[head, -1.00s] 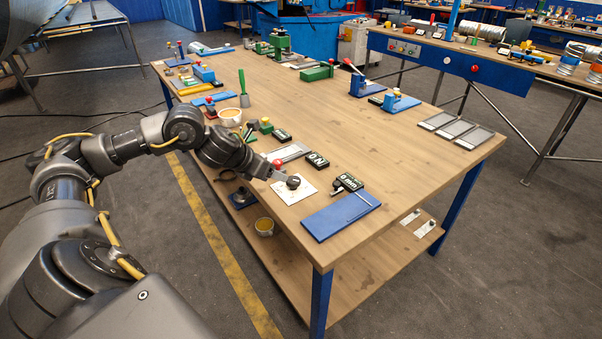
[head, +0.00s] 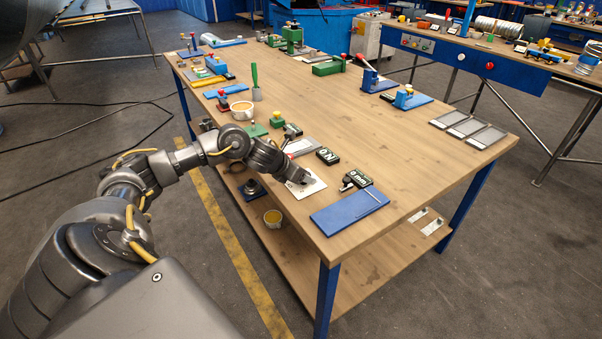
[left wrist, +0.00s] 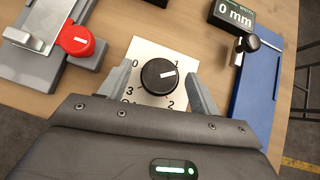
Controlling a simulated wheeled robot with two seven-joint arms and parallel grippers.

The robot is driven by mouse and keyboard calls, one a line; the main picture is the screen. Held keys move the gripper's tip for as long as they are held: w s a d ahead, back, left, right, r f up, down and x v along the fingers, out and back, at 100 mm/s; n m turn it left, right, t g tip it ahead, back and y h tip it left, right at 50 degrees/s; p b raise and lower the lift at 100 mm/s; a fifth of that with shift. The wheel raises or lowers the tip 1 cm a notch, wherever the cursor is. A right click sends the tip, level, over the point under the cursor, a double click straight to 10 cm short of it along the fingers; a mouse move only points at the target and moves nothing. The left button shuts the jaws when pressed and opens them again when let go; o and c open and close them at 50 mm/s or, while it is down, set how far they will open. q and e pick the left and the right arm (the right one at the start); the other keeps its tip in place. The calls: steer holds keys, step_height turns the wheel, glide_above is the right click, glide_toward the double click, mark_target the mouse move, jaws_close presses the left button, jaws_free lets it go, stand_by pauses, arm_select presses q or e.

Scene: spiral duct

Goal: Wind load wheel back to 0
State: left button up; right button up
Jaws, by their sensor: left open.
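The load wheel, a round black knob (left wrist: 158,76), sits on a white plate (left wrist: 146,48) with printed numbers, among them 0 at upper left, 3 at lower left and 2 below. A white mark on the knob points right and slightly up, away from the 0. My left gripper (left wrist: 161,82) is open, with one finger on each side of the knob; I cannot tell whether they touch it. In the head view my left gripper (head: 304,180) is over the white plate (head: 308,188), mostly hiding the knob. My right gripper is not in view.
A red knob (left wrist: 75,40) on a grey fixture stands left of the plate in the wrist view. A blue plate (head: 349,212) and a display reading 0 mm (left wrist: 233,16) are to the right. The wooden table (head: 400,150) is clear farther right.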

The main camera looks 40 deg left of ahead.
arm_select(q)
steer(key=shift+c, duration=0.2)
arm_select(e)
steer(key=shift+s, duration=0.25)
arm_select(q)
steer(key=c, duration=0.9)
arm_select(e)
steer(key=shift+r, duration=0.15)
